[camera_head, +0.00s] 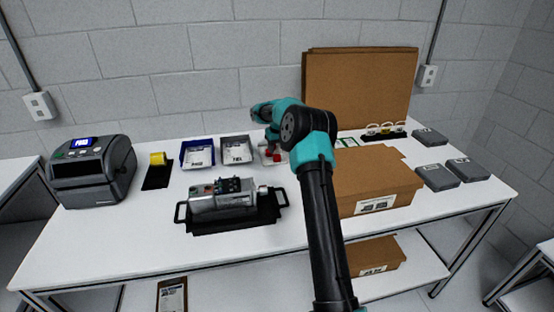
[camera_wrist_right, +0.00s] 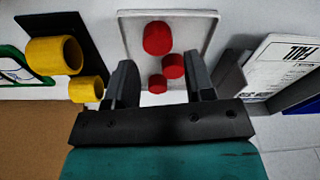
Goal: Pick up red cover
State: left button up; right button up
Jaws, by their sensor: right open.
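Three red covers lie on a small white tray (camera_wrist_right: 200,28). In the right wrist view, one red cover (camera_wrist_right: 158,38) lies beyond the fingertips, a second red cover (camera_wrist_right: 173,66) is between the fingers, and a third red cover (camera_wrist_right: 157,84) is closer to the palm. In the head view, the red covers (camera_head: 270,156) show partly below my right wrist. My right gripper (camera_wrist_right: 160,72) is open and empty, with its fingers on either side of the covers. In the head view, my wrist hides most of the gripper. My left gripper is not in view.
The grey FAIL bin (camera_head: 236,150) and blue bin (camera_head: 198,153) stand left of the tray. Yellow rings (camera_wrist_right: 55,55) sit on a black strip on the other side. A metal unit (camera_head: 222,199) rests on a black carrier in front. Cardboard boxes (camera_head: 376,187) stand to the right.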

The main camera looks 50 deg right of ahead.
aim_at(277, 156)
jog(key=shift+w+d+f, duration=0.15)
jog(key=shift+f, duration=1.15)
jog(key=shift+w+d+f, duration=0.1)
jog(key=shift+w+f, duration=0.05)
jog(key=shift+f, duration=1.15)
jog(key=shift+c, duration=0.2)
jog(key=c, duration=0.6)
jog(key=shift+r, duration=0.15)
jog(key=shift+c, duration=0.2)
jog(key=shift+r, duration=1.8)
jog(key=s+a, duration=0.3)
jog(key=a, duration=0.1)
jog(key=s+a, duration=0.4)
jog(key=s+a+r, duration=0.1)
jog(key=s+a, duration=0.2)
jog(key=a, duration=0.1)
jog(key=shift+s+r, duration=0.1)
jog(key=shift+s, duration=0.2)
